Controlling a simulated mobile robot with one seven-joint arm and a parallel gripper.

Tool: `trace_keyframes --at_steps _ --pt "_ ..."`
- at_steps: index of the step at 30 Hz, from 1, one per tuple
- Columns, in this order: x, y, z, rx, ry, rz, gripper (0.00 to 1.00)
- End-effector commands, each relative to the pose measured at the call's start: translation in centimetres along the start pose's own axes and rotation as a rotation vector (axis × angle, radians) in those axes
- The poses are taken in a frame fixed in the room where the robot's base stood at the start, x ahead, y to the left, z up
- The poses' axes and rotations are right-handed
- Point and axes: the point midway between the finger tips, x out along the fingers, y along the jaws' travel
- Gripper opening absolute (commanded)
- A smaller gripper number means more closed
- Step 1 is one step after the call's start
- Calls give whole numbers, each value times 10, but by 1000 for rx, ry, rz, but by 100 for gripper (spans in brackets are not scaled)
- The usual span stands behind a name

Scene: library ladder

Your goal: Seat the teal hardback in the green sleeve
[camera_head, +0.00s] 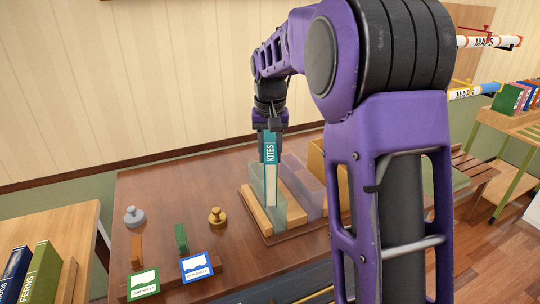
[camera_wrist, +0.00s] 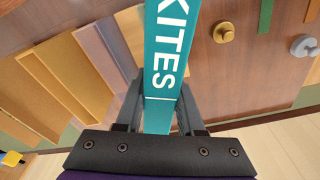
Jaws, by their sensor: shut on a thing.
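The teal hardback (camera_head: 270,147), lettered KITES, hangs upright in the head view with its pale page area facing the camera. My gripper (camera_head: 269,122) is shut on its upper end, and in the wrist view the teal book (camera_wrist: 165,55) runs between the two fingers (camera_wrist: 157,105). The green sleeve (camera_head: 288,212) is a translucent pale green holder on a wooden base. The book's lower part overlaps the sleeve in the head view; I cannot tell how deep it is inside. In the wrist view the book hides most of what lies below it.
Left on the table (camera_head: 150,190) are a grey knob (camera_head: 134,217), a brass knob (camera_head: 217,216) and green-framed and blue-framed cards (camera_head: 143,284). The table's back left is clear.

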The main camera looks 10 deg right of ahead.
Motion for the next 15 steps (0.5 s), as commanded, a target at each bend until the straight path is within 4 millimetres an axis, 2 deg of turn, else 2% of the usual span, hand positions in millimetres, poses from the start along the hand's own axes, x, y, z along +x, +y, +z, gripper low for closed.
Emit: trace_keyframes --at_steps 15 --pt "10 0 1 0 3 0 0"
